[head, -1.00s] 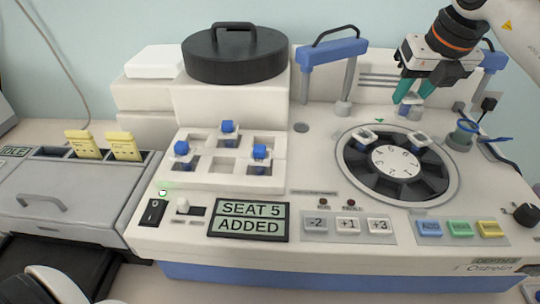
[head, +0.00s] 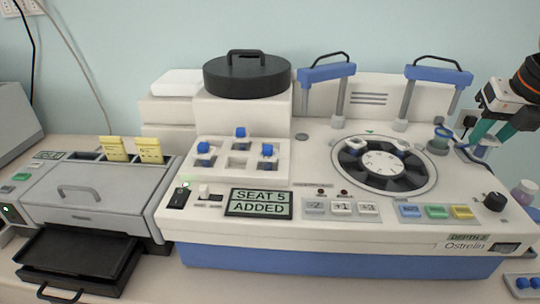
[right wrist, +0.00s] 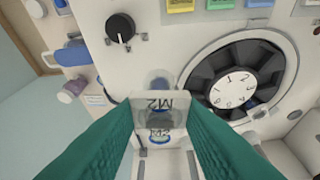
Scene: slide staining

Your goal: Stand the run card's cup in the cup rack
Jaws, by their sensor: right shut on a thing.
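My right gripper (head: 490,138) is at the far right of the head view, beside the staining machine. It is shut on a white, square-topped cup marked M2 (right wrist: 158,101), clear between the teal fingertips in the right wrist view. A white rack with square openings (head: 212,174) stands on the machine's left part. It holds three blue-topped cups (head: 240,132), with other openings empty. Two yellow cards (head: 115,148) stand in slots of the grey unit at left; their writing is too small to read. My left gripper is not in view.
A round black carousel (head: 383,182) with numbered hub carries white-topped cups. A display (head: 259,203) reads "SEAT 5 ADDED". Two blue-topped handle frames (head: 327,72) rise at the back. A glass jar (head: 440,140) stands right of the carousel; a bottle (head: 523,190) stands at far right.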

